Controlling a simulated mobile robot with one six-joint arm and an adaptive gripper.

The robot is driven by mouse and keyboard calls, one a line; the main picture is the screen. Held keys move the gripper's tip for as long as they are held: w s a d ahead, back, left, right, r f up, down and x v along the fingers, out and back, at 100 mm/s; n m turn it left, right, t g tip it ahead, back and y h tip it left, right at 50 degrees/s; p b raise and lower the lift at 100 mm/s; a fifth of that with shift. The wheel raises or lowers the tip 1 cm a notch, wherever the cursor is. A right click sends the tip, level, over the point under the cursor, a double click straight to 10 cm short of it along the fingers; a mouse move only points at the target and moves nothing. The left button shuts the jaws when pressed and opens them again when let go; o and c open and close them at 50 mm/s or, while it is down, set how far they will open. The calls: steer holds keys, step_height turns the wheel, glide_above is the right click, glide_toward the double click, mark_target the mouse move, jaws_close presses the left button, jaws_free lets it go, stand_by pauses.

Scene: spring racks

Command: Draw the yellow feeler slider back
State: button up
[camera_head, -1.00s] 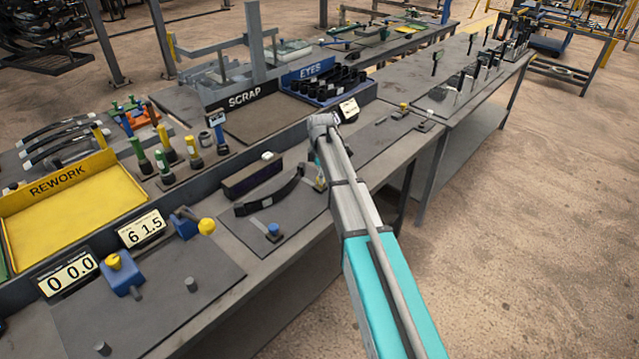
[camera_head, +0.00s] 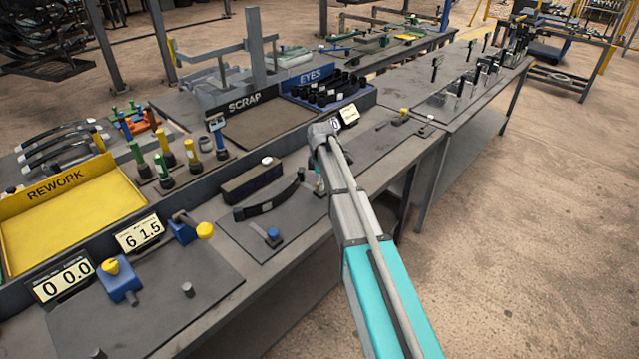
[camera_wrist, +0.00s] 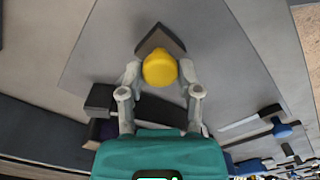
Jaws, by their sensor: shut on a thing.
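The yellow feeler slider shows in the wrist view as a round yellow knob (camera_wrist: 159,68) above a dark pointed base (camera_wrist: 160,38). My gripper (camera_wrist: 160,84) is shut on the knob, with one grey finger on each side of it. Below the knob the slider is partly hidden by my fingers and the gripper body. In the head view my arm hides the slider and nearly all of the gripper, beside the right end of the curved black leaf spring (camera_head: 268,205).
A blue knob on a small block (camera_head: 273,236) stands in front of the leaf spring. A long dark block (camera_head: 252,183) lies behind it. The plate to the right (camera_head: 375,140) is mostly clear.

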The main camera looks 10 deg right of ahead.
jaws_close()
steer(key=shift+s+d, duration=0.7)
steer(key=shift+s, duration=0.35)
steer(key=shift+s+d, duration=0.7)
steer(key=shift+s, duration=0.35)
steer(key=o, duration=0.8)
jaws_free()
steer(key=shift+d, duration=0.1)
steer(key=shift+o, duration=0.2)
steer(key=shift+w, duration=0.1)
